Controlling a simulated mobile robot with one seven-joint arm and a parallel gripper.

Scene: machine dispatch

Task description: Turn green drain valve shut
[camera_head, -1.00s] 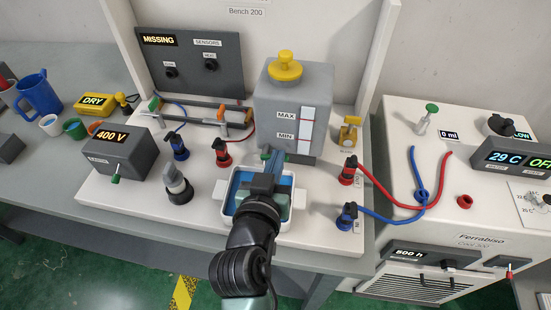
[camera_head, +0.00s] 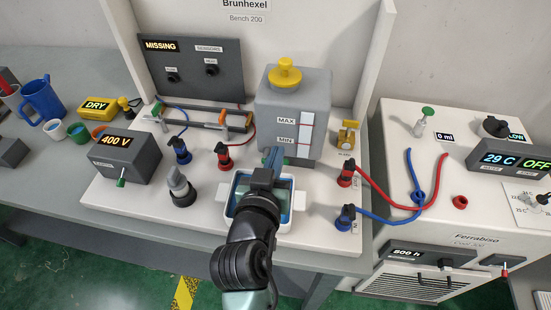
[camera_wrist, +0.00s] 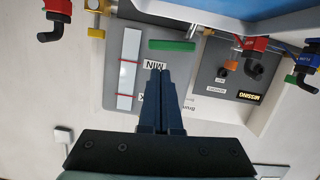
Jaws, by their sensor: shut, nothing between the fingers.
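The green drain valve handle (camera_wrist: 172,45) shows in the wrist view as a short green bar lying crosswise at the tank's lower edge. The grey tank (camera_head: 292,100) has a yellow cap and a MAX/MIN gauge strip. My gripper (camera_wrist: 157,75) is shut and empty. Its fingertips point at the tank front near the MIN label, apart from the green bar in the picture. In the head view my gripper (camera_head: 271,153) is in front of the tank's lower part, above the white tray, and largely hides the valve.
A white tray (camera_head: 227,212) with blue liquid sits below my gripper. Red (camera_head: 346,174) and blue (camera_head: 346,217) hose connectors stand to the right. A grey knob (camera_head: 180,190) and a red-black connector (camera_head: 223,155) stand left. A yellow fitting (camera_head: 347,136) is right of the tank.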

